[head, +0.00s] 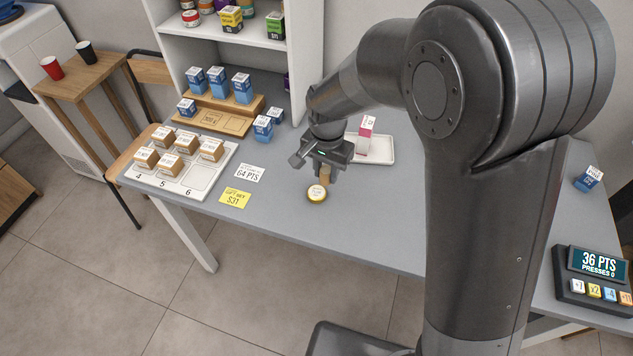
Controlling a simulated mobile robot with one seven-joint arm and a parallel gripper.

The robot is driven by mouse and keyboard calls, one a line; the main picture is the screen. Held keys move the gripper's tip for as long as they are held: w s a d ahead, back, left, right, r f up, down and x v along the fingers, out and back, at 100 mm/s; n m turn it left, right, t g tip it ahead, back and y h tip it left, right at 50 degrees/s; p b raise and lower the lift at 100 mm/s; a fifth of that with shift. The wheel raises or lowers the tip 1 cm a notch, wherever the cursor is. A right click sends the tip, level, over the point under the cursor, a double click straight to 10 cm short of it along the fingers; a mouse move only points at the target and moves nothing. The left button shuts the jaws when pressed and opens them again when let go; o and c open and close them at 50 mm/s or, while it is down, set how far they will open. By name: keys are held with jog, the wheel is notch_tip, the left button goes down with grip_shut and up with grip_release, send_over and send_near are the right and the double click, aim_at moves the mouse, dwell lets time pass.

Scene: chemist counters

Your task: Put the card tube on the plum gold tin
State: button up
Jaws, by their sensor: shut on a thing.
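My gripper (325,168) points down over the counter in the middle of the view and is shut on a small brown card tube (325,177). Only the lower part of the tube shows below the jaws, and it looks upright. A small round gold tin (316,194) with a pale label on its lid stands on the counter just below and slightly left of the tube. The tube's lower end is close to the tin's far right edge in the picture. I cannot tell whether they touch. No plum colour can be made out on the tin.
A white tray (383,158) with a pink-and-white box (366,128) lies behind my gripper. Left are a numbered white tray (200,193) of brown boxes, price cards and blue boxes. A points display (597,262) stands far right. The counter front (290,222) is clear.

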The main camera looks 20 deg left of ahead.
aim_at(317, 192)
jog(key=shift+s+a+f, duration=0.1)
jog(key=shift+a+f, duration=0.3)
jog(key=shift+a, duration=0.2)
jog(key=shift+a+f, duration=0.4)
jog(key=shift+a, duration=0.2)
jog(key=shift+f, duration=1.9)
jog(key=shift+f, duration=0.15)
jog(key=o, duration=0.9)
notch_tip(317, 192, up, 12)
jog(key=shift+r, duration=0.15)
